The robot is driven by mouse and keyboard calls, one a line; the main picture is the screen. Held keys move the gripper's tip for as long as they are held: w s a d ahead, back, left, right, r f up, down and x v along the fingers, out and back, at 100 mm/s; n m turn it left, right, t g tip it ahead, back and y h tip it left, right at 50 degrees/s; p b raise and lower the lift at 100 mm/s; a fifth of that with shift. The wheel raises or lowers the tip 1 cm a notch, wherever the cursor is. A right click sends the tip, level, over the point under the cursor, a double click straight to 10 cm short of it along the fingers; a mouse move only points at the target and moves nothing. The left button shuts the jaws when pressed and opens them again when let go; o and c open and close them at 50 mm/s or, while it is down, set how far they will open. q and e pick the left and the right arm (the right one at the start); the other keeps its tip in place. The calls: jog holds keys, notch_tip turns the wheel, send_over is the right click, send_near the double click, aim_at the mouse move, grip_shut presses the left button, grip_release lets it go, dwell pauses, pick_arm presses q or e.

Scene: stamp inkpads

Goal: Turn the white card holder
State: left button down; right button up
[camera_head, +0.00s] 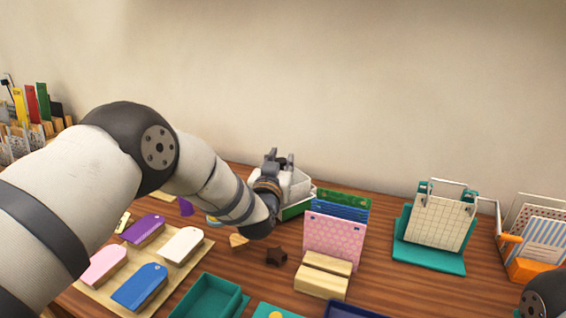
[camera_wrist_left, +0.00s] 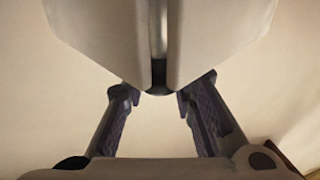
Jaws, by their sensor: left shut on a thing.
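The white card holder (camera_head: 296,186) stands near the wall at the back middle of the table, partly hidden by my left gripper. In the left wrist view the white card holder (camera_wrist_left: 110,35) shows as two large pale panels meeting at a narrow grey gap with a dark rounded end. My left gripper (camera_head: 276,160) is at the holder, and in the left wrist view its two fingers (camera_wrist_left: 160,92) close around this dark lower end. The exact contact is hard to see. My right gripper is not in view.
Green and blue cards and a pink card (camera_head: 334,240) in a wooden block (camera_head: 322,275) stand right of the holder. A teal stand (camera_head: 428,255) is farther right. A tag board (camera_head: 195,255), a teal tray (camera_head: 208,298) and a dark star (camera_head: 276,256) lie in front.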

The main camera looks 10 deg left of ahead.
pick_arm(q)
jog(key=shift+f+n+y, duration=0.1)
jog(key=shift+n+y, duration=0.9)
jog(key=shift+y, duration=0.7)
jog(key=c, duration=1.3)
grip_release()
jog(key=v, duration=1.2)
jog(key=shift+r, duration=0.25)
jog(key=shift+c, duration=0.2)
